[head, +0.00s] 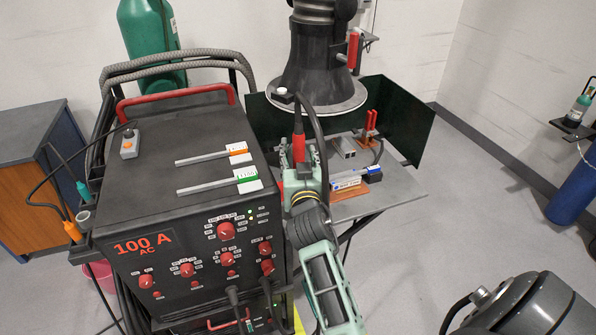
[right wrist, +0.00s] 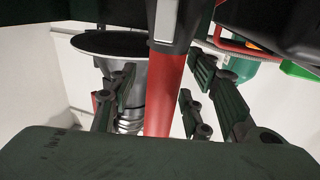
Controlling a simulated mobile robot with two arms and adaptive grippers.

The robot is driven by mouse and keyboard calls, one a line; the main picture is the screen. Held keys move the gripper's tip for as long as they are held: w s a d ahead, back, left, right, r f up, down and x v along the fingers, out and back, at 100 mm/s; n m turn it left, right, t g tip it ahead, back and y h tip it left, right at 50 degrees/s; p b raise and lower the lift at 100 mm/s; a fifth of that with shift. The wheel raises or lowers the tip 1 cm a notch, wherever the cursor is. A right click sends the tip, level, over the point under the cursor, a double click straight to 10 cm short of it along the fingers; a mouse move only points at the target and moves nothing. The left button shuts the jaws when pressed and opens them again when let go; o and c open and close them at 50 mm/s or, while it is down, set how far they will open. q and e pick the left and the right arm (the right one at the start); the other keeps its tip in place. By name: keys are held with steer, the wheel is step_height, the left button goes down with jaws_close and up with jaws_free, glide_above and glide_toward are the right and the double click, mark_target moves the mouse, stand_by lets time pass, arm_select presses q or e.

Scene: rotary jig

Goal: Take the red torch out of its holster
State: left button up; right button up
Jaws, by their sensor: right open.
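The red torch (head: 298,122) stands upright just right of the welding machine, with a pale tip and a black cable arching from its top. In the right wrist view its red handle (right wrist: 166,95) runs between the fingers, below a dark part with a grey plate. My right gripper (head: 301,155) is open, with one finger on each side of the handle; it also shows in the right wrist view (right wrist: 158,88). Gaps show between handle and fingers. The holster is not clearly visible; the gripper and arm cover the torch's lower part. My left gripper is out of view.
The welding machine (head: 175,150) with a red top handle stands left. Orange (head: 72,232) and teal (head: 83,189) tools sit on its left side.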

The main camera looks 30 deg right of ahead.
steer(key=shift+s+a+r, duration=0.15)
steer(key=shift+s+r, duration=0.05)
steer(key=shift+s, duration=0.1)
steer(key=shift+s+a+r, duration=0.45)
steer(key=shift+s+a, duration=0.05)
steer(key=shift+s, duration=0.05)
steer(key=c, duration=0.6)
steer(key=shift+w+d+f, duration=0.15)
steer(key=shift+w+f, duration=0.05)
steer(key=shift+c, duration=0.8)
steer(key=shift+w+d+f, duration=0.1)
steer(key=shift+c, duration=1.9)
steer(key=shift+r, duration=0.2)
jaws_close()
steer(key=shift+r, duration=0.5)
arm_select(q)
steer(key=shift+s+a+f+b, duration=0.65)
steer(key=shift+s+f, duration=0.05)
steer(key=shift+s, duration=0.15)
arm_select(e)
step_height(320, 180, up, 17)
